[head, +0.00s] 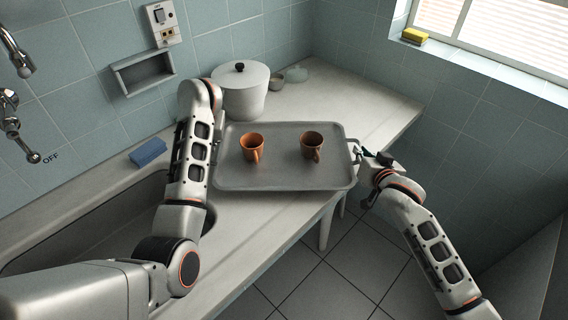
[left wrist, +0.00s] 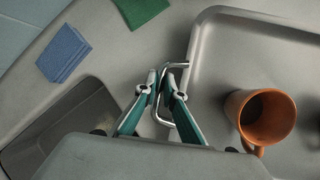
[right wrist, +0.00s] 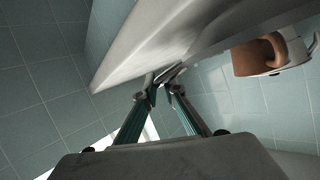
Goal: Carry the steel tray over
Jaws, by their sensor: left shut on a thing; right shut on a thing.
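The steel tray (head: 280,178) is grey with a raised rim and looks about level. It overlaps the counter's front edge at its right end; I cannot tell whether it touches the counter. Two orange mugs stand upright on it, a left mug (head: 251,146) and a right mug (head: 312,145). My left gripper (left wrist: 171,76) is shut on the wire handle at the tray's left end; in the head view my arm hides it. My right gripper (head: 362,154) is shut at the tray's right-end handle. The right wrist view shows its fingertips (right wrist: 161,84) close together at the tray's edge.
A blue sponge (head: 148,153) lies by the sink (head: 90,232) at left. The counter's right end (head: 385,108) is clear. Tiled floor (head: 335,278) shows in front.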

